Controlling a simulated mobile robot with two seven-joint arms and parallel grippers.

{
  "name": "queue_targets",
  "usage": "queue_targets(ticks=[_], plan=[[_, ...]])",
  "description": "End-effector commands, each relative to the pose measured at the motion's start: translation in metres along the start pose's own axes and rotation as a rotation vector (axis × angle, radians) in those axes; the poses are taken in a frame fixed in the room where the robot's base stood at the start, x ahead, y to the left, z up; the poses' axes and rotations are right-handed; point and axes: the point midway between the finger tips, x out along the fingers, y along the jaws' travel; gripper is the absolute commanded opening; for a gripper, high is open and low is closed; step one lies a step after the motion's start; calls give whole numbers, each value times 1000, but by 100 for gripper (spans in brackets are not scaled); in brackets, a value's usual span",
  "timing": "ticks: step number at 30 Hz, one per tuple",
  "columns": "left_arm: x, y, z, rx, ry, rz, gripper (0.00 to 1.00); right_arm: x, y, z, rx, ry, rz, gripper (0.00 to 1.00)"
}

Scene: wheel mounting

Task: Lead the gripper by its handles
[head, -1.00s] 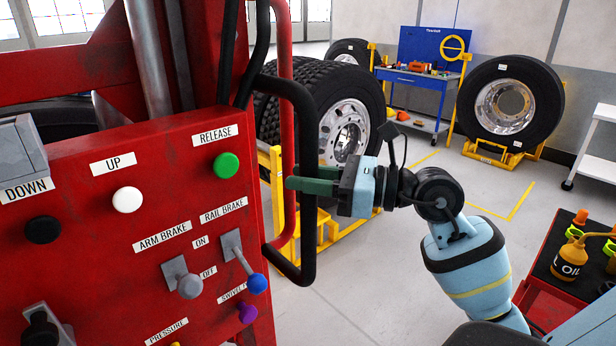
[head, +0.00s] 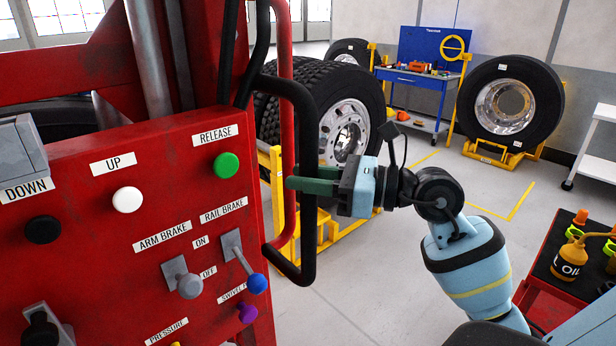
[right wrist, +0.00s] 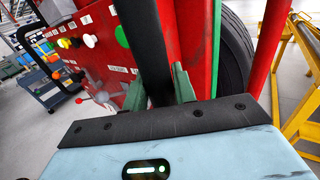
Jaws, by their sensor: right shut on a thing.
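The red wheel gripper machine fills the left of the head view, with its control panel (head: 75,200) facing me. A black tube handle (head: 308,225) bends out from the panel's right side. My right gripper (head: 308,186) is shut on this handle's upright part, its green fingers around the tube. In the right wrist view the black handle (right wrist: 150,50) runs between the green fingers (right wrist: 165,92). A second black handle (head: 240,55) rises at the panel's top edge; nothing in view holds it. My left gripper is not in view.
A large tyre (head: 345,115) stands on a yellow frame (head: 345,232) just behind the handle. Another wheel (head: 508,105) stands at the back right, near a blue workbench (head: 415,80). A red cart with an oil bottle (head: 568,260) is at the right. Grey floor between is clear.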

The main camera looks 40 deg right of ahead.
Motion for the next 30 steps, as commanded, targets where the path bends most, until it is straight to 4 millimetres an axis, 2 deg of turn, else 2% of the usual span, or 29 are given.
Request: queue_targets(ticks=[7,15,23,24,28,30], plan=[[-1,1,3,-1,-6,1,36,-1,-1,0,-1,1,-1,0],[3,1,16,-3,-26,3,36,-15,-25,-1,-1,1,-11,0],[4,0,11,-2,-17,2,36,-16,-27,2,-4,-4,-14,0],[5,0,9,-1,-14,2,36,-16,-27,2,-4,-4,-14,28],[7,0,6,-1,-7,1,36,-16,-26,2,-3,-3,-11,45],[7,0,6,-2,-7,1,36,-16,-25,1,-2,-3,-8,47]])
